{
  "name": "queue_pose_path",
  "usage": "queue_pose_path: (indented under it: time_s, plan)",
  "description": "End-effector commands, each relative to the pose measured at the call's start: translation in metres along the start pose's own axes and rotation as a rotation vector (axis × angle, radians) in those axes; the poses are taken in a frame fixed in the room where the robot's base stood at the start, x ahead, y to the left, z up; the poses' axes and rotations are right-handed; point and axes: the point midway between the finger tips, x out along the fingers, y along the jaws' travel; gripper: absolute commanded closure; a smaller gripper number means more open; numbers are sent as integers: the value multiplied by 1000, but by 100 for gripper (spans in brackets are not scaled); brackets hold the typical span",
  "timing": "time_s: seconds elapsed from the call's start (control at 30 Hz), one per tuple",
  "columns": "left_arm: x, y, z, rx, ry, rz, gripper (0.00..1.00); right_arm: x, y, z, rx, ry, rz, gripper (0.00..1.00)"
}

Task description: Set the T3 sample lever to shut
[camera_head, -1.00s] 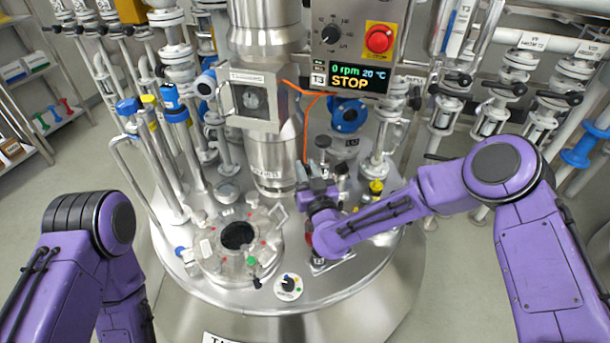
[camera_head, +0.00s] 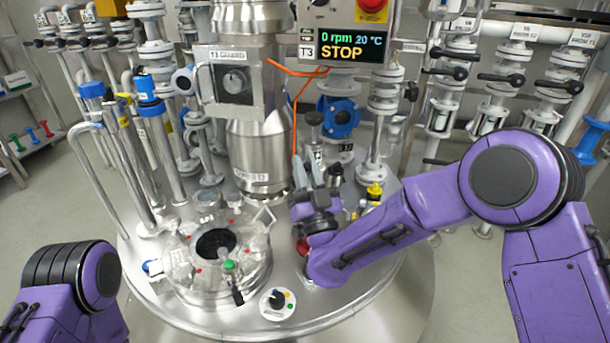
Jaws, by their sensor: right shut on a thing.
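My right gripper (camera_head: 317,178) is over the right part of the steel vessel lid, beside the central drive column. It is shut on a small dark part that I take to be the T3 sample lever. The gripper and my purple forearm hide most of the lever and its valve, so I cannot tell the lever's angle. A red part (camera_head: 303,245) shows at the lid just below my gripper. Of my left arm only purple links show at the lower left; its gripper is out of view.
The vessel lid (camera_head: 330,305) carries a round manway (camera_head: 215,243) with a green-knobbed part and a small dial (camera_head: 277,303). The drive column (camera_head: 258,150) stands behind. Blue-topped pipes (camera_head: 152,105) crowd the left.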

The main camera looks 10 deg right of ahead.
Motion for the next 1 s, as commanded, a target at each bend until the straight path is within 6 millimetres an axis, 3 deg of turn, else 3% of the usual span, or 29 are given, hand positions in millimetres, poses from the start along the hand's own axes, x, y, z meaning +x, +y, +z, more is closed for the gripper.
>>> queue_pose_path:
  time_s: [0.3,0.33,0.37,0.73,1.0]
  plan:
    - [0,0,0,0,0,0,57,-1,0,1,0,-3,-1,100]
    - [0,0,0,0,0,0,57,-1,0,1,0,-3,-1,72]
    - [0,0,0,0,0,0,57,-1,0,1,0,-3,-1,63]
    - [2,0,1,0,0,0,57,-7,-1,1,-1,-2,-4,61]
    - [20,2,8,0,0,0,57,-70,-2,4,-3,-4,-8,61]
